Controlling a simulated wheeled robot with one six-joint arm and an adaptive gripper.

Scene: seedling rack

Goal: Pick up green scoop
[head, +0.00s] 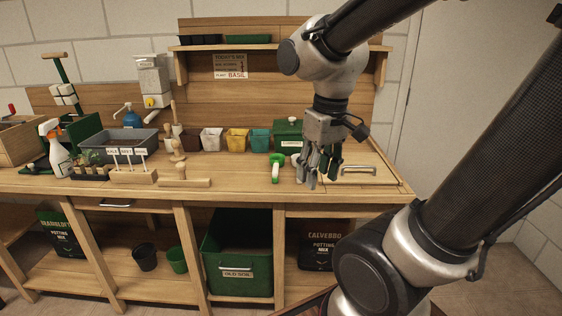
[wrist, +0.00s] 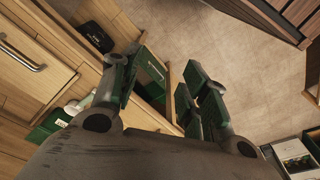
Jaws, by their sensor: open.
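The green scoop (head: 276,166) lies on the wooden bench top in the head view, in front of the green compost box. I cannot clearly make out the scoop in the wrist view.
A green compost box (head: 289,132) and colored pots (head: 236,139) stand behind the scoop. A metal handle (head: 350,169) lies right of my gripper. A green soil bin (head: 238,262) stands below the bench.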

